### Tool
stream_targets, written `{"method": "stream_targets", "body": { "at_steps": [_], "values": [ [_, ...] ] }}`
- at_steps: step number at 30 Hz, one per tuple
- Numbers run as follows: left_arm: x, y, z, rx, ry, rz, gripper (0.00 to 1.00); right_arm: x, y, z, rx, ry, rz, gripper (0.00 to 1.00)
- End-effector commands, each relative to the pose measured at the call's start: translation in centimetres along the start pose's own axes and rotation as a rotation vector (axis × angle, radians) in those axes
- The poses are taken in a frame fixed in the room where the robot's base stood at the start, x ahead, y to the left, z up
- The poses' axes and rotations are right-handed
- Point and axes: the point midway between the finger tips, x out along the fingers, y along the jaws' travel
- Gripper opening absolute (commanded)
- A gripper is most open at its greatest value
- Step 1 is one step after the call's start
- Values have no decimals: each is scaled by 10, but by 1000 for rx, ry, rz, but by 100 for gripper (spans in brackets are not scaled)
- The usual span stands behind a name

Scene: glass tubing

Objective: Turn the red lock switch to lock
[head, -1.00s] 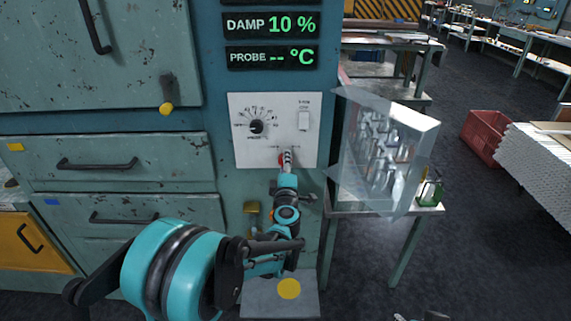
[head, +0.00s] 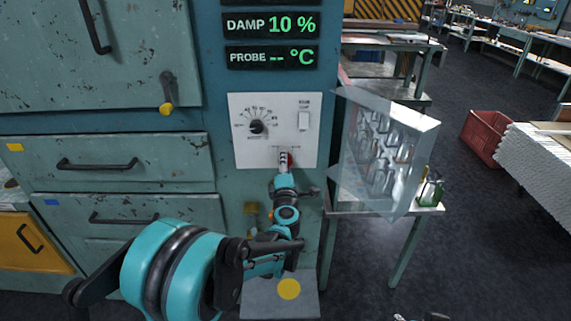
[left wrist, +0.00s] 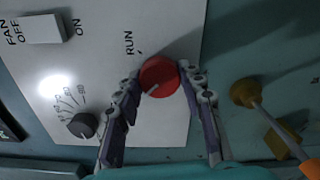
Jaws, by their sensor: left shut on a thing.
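The round red lock switch (left wrist: 160,76) sits low on the white control panel (left wrist: 110,100) and fills the middle of the left wrist view. A pale mark on its face points to the lower left there, away from the RUN label (left wrist: 129,43). No LOCK label is readable. My left gripper (left wrist: 165,84) is shut on the switch, one finger on each side. In the head view the left gripper (head: 284,160) covers most of the switch, with a little red (head: 290,158) showing at its right. Small dark parts at the bottom edge may be my right gripper (head: 420,317).
A black dial (head: 257,127) and a white fan switch (head: 304,121) are above on the same panel. A yellow-tipped handle (head: 167,107) hangs to the left.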

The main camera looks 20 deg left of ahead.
Motion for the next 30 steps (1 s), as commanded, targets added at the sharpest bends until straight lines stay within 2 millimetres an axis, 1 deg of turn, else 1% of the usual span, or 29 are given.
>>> {"method": "stream_targets", "body": {
  "at_steps": [5,6,7,8,16,20,23,30],
  "values": [
    [0,0,-1,-3,2,0,10,0,0,0,0,0,0,40],
    [0,0,-1,-3,2,0,49,0,0,0,0,0,0,40],
    [0,0,-1,-3,2,0,57,0,0,0,0,0,0,40],
    [0,0,-1,-3,2,0,60,0,0,0,0,0,0,40],
    [0,0,0,-1,0,0,60,0,0,0,0,0,0,40],
    [-9,0,0,-1,0,0,60,0,0,0,0,0,0,40],
    [-25,0,0,-1,-1,-1,60,0,0,0,0,0,0,40],
    [-78,0,0,-1,-2,-1,60,0,0,0,0,0,0,40]
  ]
}}
